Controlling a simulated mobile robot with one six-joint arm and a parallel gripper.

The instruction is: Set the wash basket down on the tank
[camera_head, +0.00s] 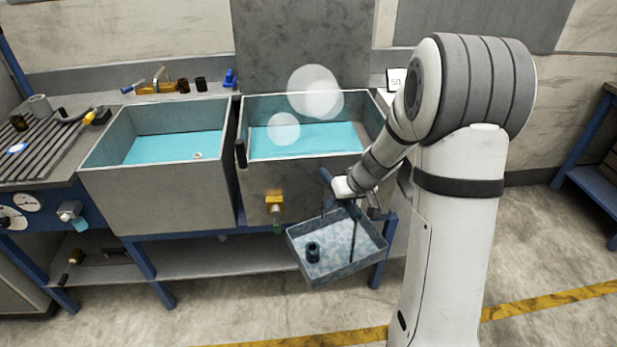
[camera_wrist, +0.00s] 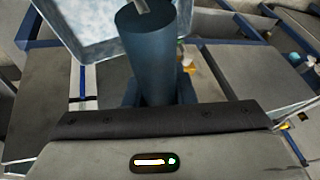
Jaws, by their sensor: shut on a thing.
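The wash basket (camera_head: 337,262) is a blue-grey open tray with a pale mottled floor, and a small dark cylinder (camera_head: 313,252) stands in it. My gripper (camera_head: 352,190) is shut on the basket's handle and holds the basket in the air in front of the tanks, slightly tilted in the picture. In the wrist view a thick dark blue post (camera_wrist: 150,50) rises close to the gripper, with part of the basket (camera_wrist: 75,25) behind it. The right tank (camera_head: 290,172) and the left tank (camera_head: 158,185) are open grey boxes with turquoise liquid. The gripper's fingertips are partly hidden.
Pale round steam-like blobs (camera_head: 315,92) hang over the right tank. A yellow-handled valve (camera_head: 275,200) sticks out of its front. A slatted drainboard (camera_head: 38,150) lies at far left. A blue frame and lower shelf (camera_head: 215,258) stand below the tanks.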

